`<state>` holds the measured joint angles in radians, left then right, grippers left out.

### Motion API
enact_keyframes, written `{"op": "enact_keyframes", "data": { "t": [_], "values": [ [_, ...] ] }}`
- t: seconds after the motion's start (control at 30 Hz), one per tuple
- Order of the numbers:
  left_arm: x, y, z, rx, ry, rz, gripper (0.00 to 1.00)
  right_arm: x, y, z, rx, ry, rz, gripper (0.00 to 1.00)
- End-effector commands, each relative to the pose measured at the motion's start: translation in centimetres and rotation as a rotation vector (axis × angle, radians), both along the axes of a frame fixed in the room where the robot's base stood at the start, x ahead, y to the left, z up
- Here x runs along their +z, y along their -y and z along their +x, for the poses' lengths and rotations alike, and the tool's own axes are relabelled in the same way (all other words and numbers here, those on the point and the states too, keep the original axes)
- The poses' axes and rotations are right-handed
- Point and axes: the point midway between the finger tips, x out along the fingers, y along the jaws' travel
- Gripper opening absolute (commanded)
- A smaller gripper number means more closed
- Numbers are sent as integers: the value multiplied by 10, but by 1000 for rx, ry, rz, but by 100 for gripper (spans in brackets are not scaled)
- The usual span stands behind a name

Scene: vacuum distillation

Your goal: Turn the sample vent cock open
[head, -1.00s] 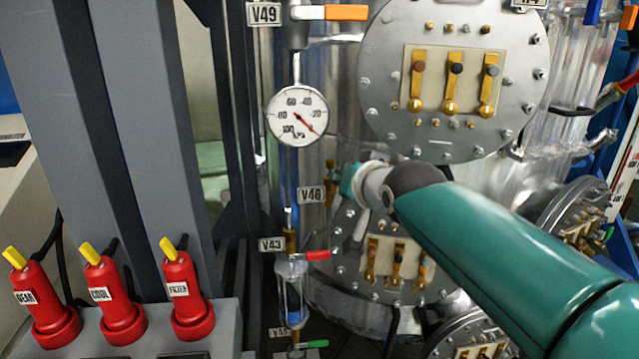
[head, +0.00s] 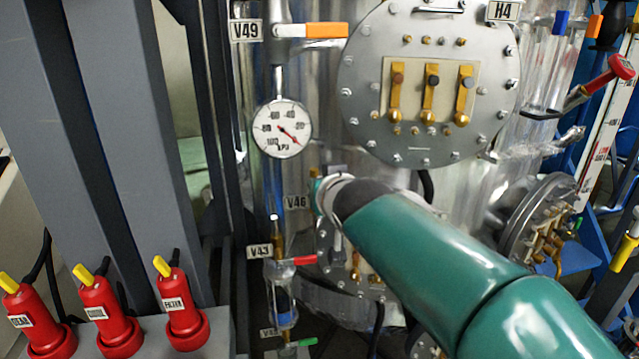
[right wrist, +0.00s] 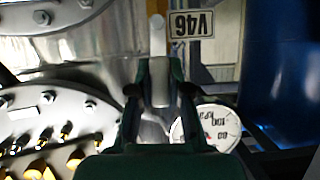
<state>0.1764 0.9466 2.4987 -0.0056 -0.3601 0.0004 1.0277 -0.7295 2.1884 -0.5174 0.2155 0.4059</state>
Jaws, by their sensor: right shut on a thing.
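The V46 label (head: 295,202) hangs on the pipework below the round pressure gauge. My right arm comes in from the right, and its gripper (head: 318,190) is just right of this label; the arm hides most of the fingers. In the right wrist view the V46 label (right wrist: 192,24) is beside the fingertips of my right gripper (right wrist: 158,85). The gripper is shut on a pale, narrow cock handle (right wrist: 158,38) beside that label. The cock's body is mostly hidden, and how far it is turned cannot be told. My left gripper is not in view.
The pressure gauge (head: 282,128) and orange-handled V49 valve (head: 325,30) are above. The red-handled V43 cock (head: 305,260) is below. A bolted round flange (head: 430,150) is above the arm.

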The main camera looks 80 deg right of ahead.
Motion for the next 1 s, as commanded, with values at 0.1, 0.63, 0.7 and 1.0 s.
{"op": "enact_keyframes", "data": {
  "t": [0.1, 0.63, 0.7, 1.0],
  "values": [
    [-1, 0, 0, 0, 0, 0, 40, -4, -1, 2, 4, -3, 8, 0],
    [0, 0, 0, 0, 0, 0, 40, 1, -1, 3, 6, -1, 3, 44],
    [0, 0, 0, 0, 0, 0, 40, 6, -1, 4, 8, 1, 0, 44],
    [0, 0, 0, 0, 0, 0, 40, 55, -1, 6, 13, 4, -1, 44]
  ]
}}
